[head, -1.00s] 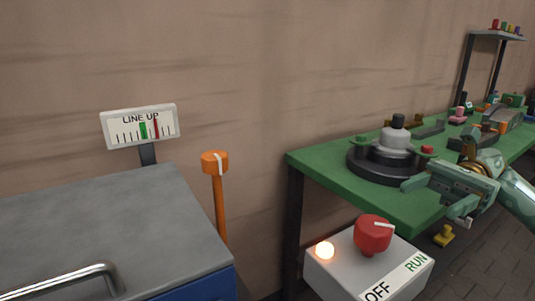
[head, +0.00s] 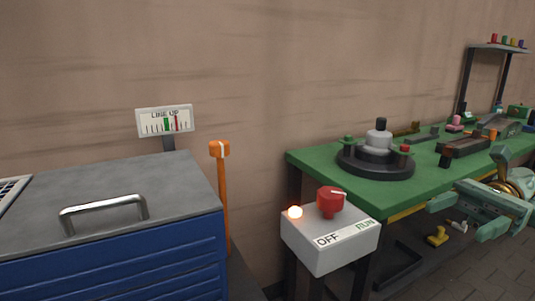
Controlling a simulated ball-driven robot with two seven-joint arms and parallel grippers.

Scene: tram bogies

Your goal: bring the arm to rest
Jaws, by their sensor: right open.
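My right gripper (head: 455,215) is at the right of the head view, in front of the green bench (head: 305,157), with its arm coming in from the right edge. Its jaws are open and hold nothing that I can see. It is apart from the switch box (head: 330,253), which stands to its left. My left gripper is not in view.
A blue cabinet (head: 120,258) with a metal handle fills the lower left. The LINE UP gauge (head: 165,121) and an orange post (head: 222,195) stand behind it. A round black fixture (head: 375,163) sits on the bench. A yellow part (head: 437,236) lies below.

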